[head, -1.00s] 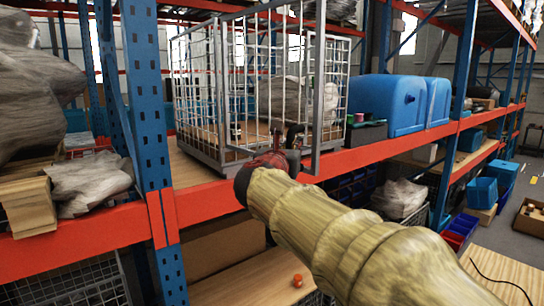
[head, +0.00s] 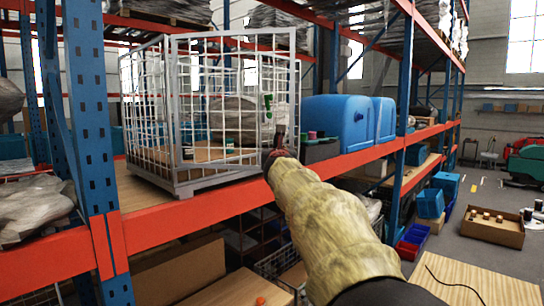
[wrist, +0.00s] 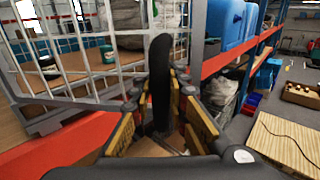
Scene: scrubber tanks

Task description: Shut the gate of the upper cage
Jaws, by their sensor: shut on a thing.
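The upper cage (head: 147,100) is a grey wire-mesh box on the orange-beamed shelf. Its gate (head: 235,40) is the framed mesh panel facing me, with its right upright close to the cage's right front corner. I cannot tell whether it lies flush with the frame. My gripper (head: 279,152) is at the gate's lower right, shut on a dark upright handle. In the wrist view the handle (wrist: 160,75) stands between the tan finger pads of my gripper (wrist: 162,115). The mesh is to its left. The handle's lower end is hidden by the fingers.
A blue rack post (head: 85,120) stands left of the cage. Blue tanks (head: 340,120) sit right of it on the same shelf. The orange beam (head: 190,218) runs below the cage. Blue bins (head: 430,203) and a cardboard box (head: 490,228) are at the lower right, with open floor beyond.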

